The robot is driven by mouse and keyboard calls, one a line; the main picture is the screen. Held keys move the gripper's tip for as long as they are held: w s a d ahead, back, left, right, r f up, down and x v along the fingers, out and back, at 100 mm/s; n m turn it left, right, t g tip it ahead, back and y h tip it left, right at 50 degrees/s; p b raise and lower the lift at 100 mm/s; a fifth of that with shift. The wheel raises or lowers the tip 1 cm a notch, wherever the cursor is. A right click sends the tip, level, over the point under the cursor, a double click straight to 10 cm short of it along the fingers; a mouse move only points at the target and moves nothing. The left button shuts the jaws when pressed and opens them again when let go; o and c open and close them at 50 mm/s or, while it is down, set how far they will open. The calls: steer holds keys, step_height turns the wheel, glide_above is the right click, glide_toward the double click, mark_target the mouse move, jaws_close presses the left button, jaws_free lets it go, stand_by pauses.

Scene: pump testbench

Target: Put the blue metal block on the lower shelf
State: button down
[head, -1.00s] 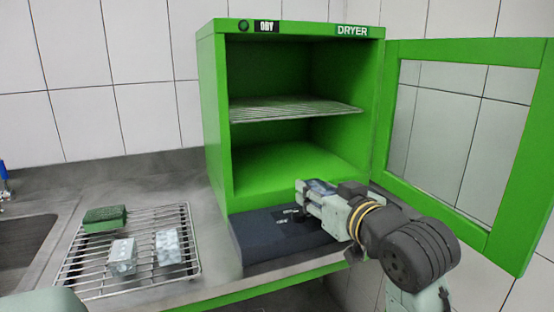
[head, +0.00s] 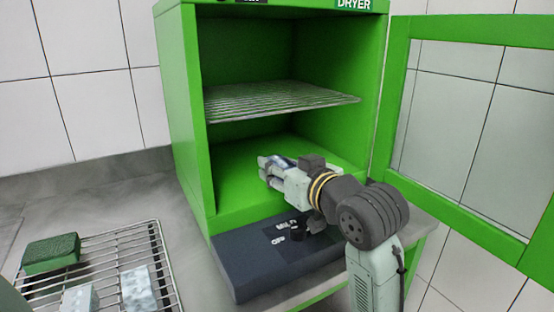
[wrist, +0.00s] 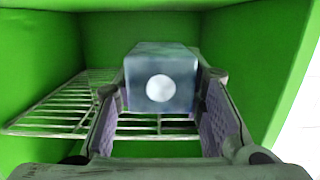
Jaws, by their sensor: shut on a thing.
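The blue metal block (wrist: 165,62) is held between the two finger pads of my gripper (wrist: 163,90). In the wrist view it is a blue-grey box with a pale round spot on its near face. In the head view my gripper (head: 268,172) is at the mouth of the dryer's lower compartment, below the wire shelf (head: 270,100) and above the compartment's green floor (head: 240,165). The block is mostly hidden there by the fingers. A wire rack (wrist: 55,110) also shows beyond the fingers in the wrist view.
The green dryer (head: 190,130) stands open, its windowed door (head: 395,130) swung out to the right. A dark control panel (head: 240,265) juts out below the opening. At lower left a wire cooling rack (head: 150,235) holds a green block (head: 52,252) and two pale blocks.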

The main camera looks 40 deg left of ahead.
steer(key=w+a+p, duration=0.1)
steer(key=w+a, duration=0.1)
steer(key=w, duration=0.2)
steer(key=w+a+p, duration=0.1)
steer(key=w+a, duration=0.1)
steer(key=w, duration=0.2)
steer(key=w+a+f+p, duration=0.1)
steer(key=w+a, duration=0.1)
steer(key=w, duration=0.2)
steer(key=f+p, duration=0.1)
steer(key=f, duration=0.2)
steer(key=shift+w+a+p, duration=0.15)
steer(key=shift+w+p, duration=0.2)
steer(key=shift+p, duration=0.05)
steer(key=shift+f, duration=0.35)
steer(key=shift+f, duration=0.15)
steer(key=shift+f, duration=0.15)
steer(key=c, duration=1.1)
jaws_free()
steer(key=shift+o, duration=0.2)
